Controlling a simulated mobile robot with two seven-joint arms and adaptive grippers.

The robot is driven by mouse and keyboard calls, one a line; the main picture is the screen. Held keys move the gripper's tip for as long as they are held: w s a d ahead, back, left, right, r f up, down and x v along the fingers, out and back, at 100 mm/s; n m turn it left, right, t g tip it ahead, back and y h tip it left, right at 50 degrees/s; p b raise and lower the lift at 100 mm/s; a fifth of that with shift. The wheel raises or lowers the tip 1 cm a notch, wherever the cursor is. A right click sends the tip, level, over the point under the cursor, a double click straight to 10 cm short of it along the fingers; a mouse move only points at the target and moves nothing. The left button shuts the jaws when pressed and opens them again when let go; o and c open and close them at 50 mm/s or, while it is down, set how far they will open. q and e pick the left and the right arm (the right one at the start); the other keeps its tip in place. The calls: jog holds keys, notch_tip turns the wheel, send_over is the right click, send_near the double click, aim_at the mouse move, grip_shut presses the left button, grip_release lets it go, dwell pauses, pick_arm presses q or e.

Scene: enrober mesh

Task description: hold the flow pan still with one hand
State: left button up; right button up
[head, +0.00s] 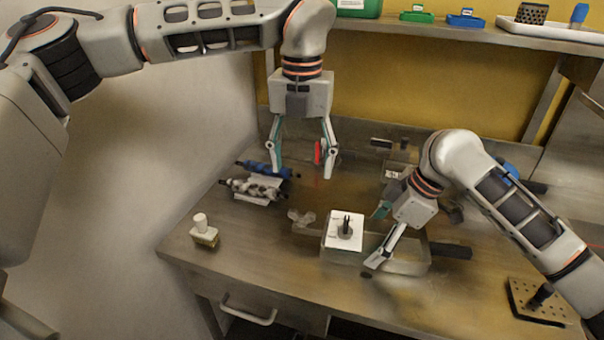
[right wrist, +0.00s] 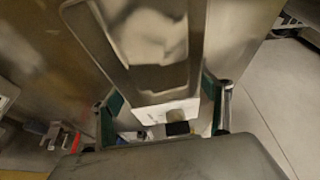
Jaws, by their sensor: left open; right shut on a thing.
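The flow pan (head: 408,267) is a shallow steel pan on the bench, right of centre in the head view. A white square piece with a dark upright part (head: 345,229) stands at its left end. My right gripper (head: 376,240) reaches down over the pan and is shut on it. In the right wrist view the steel pan (right wrist: 150,80) lies between the fingers; the exact contact is hard to see. My left gripper (head: 303,172) is open, pointing down above the back of the bench, apart from the pan. A red piece (head: 319,152) shows by its right finger.
Blue and grey rollers (head: 262,178) lie at the bench's left. A small block with a white knob (head: 203,231) stands near the left front edge. A perforated plate (head: 540,302) is at the right front. A shelf (head: 450,28) with small trays spans the back.

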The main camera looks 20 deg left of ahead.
dwell(0.3)
jog(key=o, duration=1.5)
jog(key=shift+o, duration=0.2)
